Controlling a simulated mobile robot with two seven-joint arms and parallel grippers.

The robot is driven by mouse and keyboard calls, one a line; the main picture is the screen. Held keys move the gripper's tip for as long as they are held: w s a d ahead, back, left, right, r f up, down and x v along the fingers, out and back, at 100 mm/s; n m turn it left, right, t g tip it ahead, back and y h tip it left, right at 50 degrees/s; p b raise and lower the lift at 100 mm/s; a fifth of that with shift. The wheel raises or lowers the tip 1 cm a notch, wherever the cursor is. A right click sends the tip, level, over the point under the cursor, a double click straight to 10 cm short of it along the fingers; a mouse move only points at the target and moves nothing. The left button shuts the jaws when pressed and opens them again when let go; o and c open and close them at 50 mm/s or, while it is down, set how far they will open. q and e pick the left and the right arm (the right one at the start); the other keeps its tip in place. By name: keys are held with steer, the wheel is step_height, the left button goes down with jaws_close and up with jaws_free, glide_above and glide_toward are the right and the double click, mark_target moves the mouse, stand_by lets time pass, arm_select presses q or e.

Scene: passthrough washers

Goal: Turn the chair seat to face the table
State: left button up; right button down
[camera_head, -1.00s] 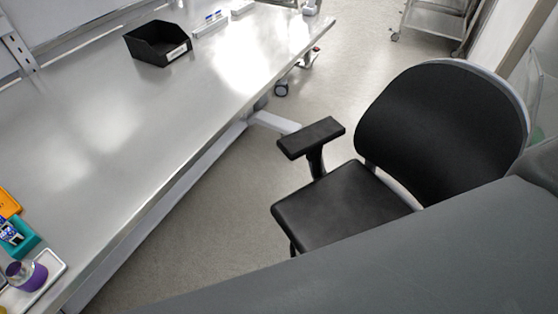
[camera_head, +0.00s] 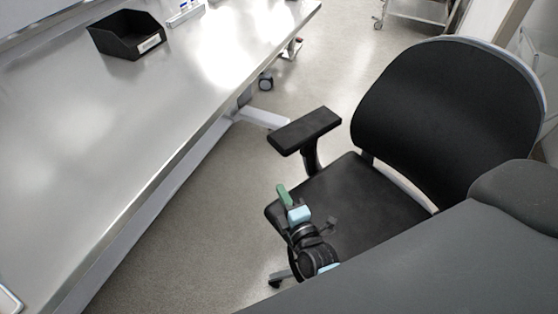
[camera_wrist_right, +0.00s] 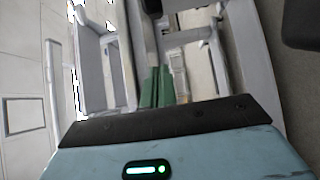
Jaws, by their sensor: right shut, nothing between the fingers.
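The black chair stands on the floor to the right of the table. Its backrest (camera_head: 440,115) is at the upper right and its seat (camera_head: 375,195) extends toward the lower left. One armrest (camera_head: 305,130) is on the side near the table. The grey table (camera_head: 110,150) fills the left of the head view. My right gripper (camera_head: 282,190), with green fingers, is in front of the seat's left edge in the picture; I cannot tell if it touches. Its shut, empty fingers also show in the right wrist view (camera_wrist_right: 158,86). My left gripper is out of view.
A black bin (camera_head: 127,36) stands on the table's far part. A table leg foot (camera_head: 262,118) and a caster (camera_head: 266,80) are on the floor between table and chair. A metal cart (camera_head: 420,12) is at the back. Bare floor (camera_head: 215,200) lies between table edge and seat.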

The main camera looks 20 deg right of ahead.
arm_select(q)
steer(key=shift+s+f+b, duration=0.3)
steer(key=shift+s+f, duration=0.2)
arm_select(e)
steer(key=w+d, duration=0.4)
steer(key=w, duration=0.7)
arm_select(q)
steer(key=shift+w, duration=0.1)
